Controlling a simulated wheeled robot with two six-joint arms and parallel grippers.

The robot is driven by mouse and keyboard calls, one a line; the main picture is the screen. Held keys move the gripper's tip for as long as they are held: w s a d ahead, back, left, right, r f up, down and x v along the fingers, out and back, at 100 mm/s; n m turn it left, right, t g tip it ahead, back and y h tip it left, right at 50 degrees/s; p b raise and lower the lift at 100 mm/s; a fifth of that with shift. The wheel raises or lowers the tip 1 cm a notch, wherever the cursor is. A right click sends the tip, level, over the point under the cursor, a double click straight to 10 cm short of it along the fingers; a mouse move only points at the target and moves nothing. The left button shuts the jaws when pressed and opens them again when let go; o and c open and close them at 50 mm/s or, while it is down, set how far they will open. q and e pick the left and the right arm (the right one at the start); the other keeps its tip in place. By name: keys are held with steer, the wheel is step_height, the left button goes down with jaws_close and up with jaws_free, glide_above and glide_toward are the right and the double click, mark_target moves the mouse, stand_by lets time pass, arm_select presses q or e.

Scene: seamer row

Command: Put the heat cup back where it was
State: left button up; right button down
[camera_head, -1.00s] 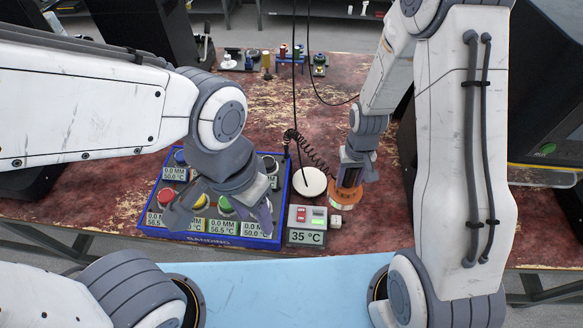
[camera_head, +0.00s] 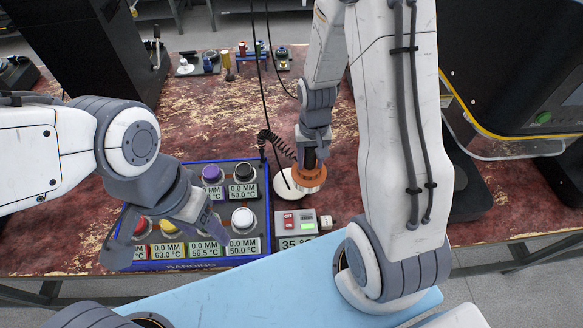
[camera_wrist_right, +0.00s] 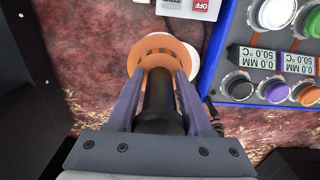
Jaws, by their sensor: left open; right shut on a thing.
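The heat cup (camera_head: 309,178) is an orange ring-shaped cup with a black handle. My right gripper (camera_head: 312,150) is shut on its black handle, with the orange rim below the fingers. In the right wrist view the heat cup (camera_wrist_right: 160,42) shows ahead of the fingers (camera_wrist_right: 158,80). A round white pad (camera_head: 288,190) lies on the table, partly hidden under the cup; whether they touch, I cannot tell. The pad (camera_wrist_right: 193,58) also shows beside the rim in the wrist view. My left gripper (camera_head: 165,235) is open and empty over the blue tray.
The blue tray (camera_head: 192,266) holds several coloured jars with readouts. A grey control box (camera_head: 297,220) with red and green switches stands in front of the pad. A coiled black cable (camera_head: 275,141) hangs behind the cup. Dark machines flank the red, worn table.

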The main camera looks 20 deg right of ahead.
steer(key=w+a+f+p, duration=0.2)
steer(key=w+a+f, duration=0.1)
steer(key=w+f, duration=0.2)
step_height(320, 180, down, 3)
steer(key=shift+a+r, duration=0.15)
steer(key=shift+r, duration=0.05)
steer(key=shift+w, duration=0.1)
steer(key=shift+f, duration=0.15)
steer(key=shift+c, duration=1.6)
jaws_free()
